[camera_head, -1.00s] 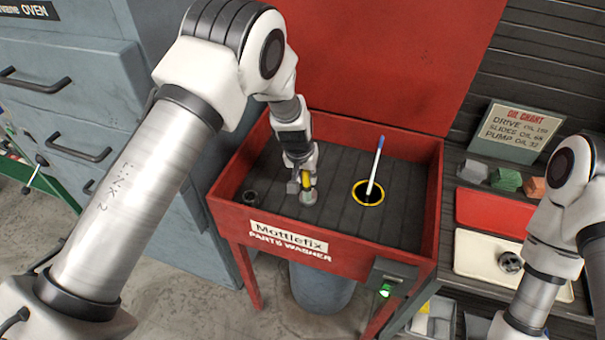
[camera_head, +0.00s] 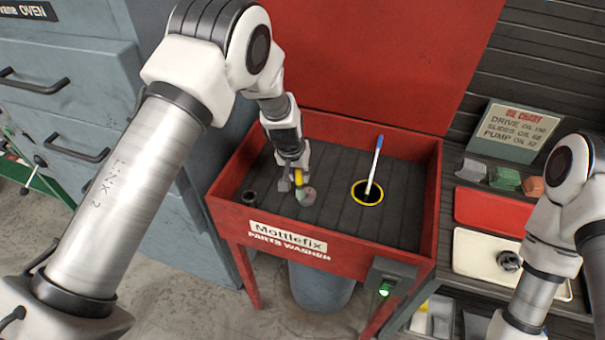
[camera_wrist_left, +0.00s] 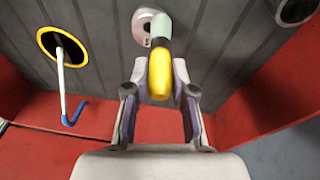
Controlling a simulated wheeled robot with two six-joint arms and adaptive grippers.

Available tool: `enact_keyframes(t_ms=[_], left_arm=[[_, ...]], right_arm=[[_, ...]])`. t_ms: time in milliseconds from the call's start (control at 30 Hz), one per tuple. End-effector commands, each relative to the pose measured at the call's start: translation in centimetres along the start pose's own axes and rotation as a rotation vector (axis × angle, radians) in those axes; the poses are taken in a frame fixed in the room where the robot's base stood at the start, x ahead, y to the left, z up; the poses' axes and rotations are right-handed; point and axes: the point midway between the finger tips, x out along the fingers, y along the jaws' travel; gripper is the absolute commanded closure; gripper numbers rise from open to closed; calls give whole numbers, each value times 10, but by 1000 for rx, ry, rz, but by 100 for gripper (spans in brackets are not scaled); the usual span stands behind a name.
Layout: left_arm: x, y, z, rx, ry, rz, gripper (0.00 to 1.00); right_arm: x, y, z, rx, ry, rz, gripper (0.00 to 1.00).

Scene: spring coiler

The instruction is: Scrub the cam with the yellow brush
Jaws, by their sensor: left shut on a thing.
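My left gripper (camera_head: 296,181) is inside the red parts washer (camera_head: 222,206), shut on the yellow brush (camera_head: 300,184). In the left wrist view the brush's yellow handle (camera_wrist_left: 160,76) sits between the fingers, and its pale green end points at the cam (camera_wrist_left: 140,27). The cam is a grey, rounded piece with a dark hole, lying on the slatted washer floor; it also shows in the head view (camera_head: 307,197). The brush end overlaps the cam in the wrist view; I cannot tell whether they touch. My right gripper is out of view.
A blue-tipped white stick (camera_head: 376,164) stands in a yellow-ringed hole (camera_head: 357,201) right of the cam. A dark round part (camera_head: 249,198) sits at the washer's left. Red walls surround the basin. A cream tray (camera_head: 476,254) and a red tray (camera_head: 482,207) lie at right.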

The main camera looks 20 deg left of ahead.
Motion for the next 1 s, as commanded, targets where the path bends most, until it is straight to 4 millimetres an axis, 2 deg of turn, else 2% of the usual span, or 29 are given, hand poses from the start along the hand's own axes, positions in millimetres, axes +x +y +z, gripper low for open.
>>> enact_keyframes(t_ms=[600, 1000], left_arm=[[0, 32, 4, 0, -3, 0, 100], [0, 14, 2, -1, -2, 0, 100]], right_arm=[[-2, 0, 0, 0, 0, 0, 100], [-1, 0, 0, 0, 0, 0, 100]])
